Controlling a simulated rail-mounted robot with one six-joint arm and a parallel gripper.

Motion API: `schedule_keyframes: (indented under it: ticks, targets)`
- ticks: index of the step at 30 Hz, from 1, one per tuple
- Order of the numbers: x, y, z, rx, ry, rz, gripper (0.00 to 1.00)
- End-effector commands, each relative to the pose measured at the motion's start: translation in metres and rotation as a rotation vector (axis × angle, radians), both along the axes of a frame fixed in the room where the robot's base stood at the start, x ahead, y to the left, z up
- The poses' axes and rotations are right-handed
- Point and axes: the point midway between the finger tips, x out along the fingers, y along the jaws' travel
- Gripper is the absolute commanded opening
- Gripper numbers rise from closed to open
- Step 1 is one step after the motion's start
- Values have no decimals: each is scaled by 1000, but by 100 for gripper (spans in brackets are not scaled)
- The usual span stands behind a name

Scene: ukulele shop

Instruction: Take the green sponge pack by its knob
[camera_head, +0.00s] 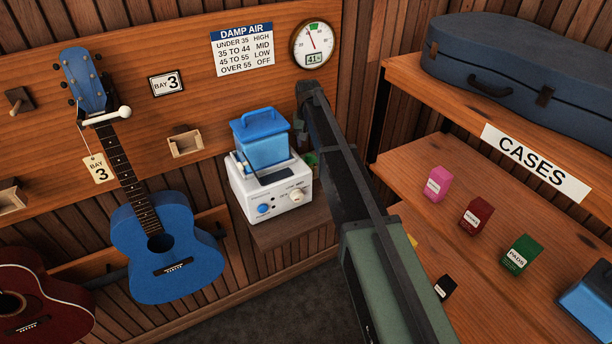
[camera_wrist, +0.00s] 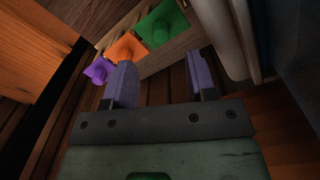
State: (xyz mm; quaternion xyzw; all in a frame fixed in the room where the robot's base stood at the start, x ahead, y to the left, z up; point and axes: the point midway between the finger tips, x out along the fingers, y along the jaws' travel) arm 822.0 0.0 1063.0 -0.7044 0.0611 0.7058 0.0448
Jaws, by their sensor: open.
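The green sponge pack (camera_wrist: 172,18) shows at the top of the wrist view, with its round green knob (camera_wrist: 161,33) facing my gripper. An orange pack (camera_wrist: 125,46) and a purple pack (camera_wrist: 97,71) stand in a row to its left. My gripper (camera_wrist: 159,72) is open, with nothing between its two purple-grey fingers. The green knob lies beyond the fingers, apart from them, and appears in line with the gap. In the head view my arm covers most of this spot; only a bit of green (camera_head: 312,160) shows beside the white humidifier.
The white humidifier (camera_head: 270,197) with a blue tank (camera_head: 262,140) stands left of my arm on a small wooden shelf. A blue ukulele (camera_head: 165,247) hangs further left. Shelves at right hold small boxes, including a green one (camera_head: 522,255), and a blue case (camera_head: 530,65).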

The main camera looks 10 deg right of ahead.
Motion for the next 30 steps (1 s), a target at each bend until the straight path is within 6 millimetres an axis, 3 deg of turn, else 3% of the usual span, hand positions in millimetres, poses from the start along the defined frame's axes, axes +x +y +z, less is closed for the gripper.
schedule_keyframes:
  ticks: [1,5,14,21,30]
  targets:
    - [0,0,-9,0,0,0,52]
    - [0,0,-8,0,0,0,52]
    - [-4,1,-60,0,0,0,52]
    - [-4,1,-56,0,0,0,52]
    - [-4,1,-56,0,0,0,7]
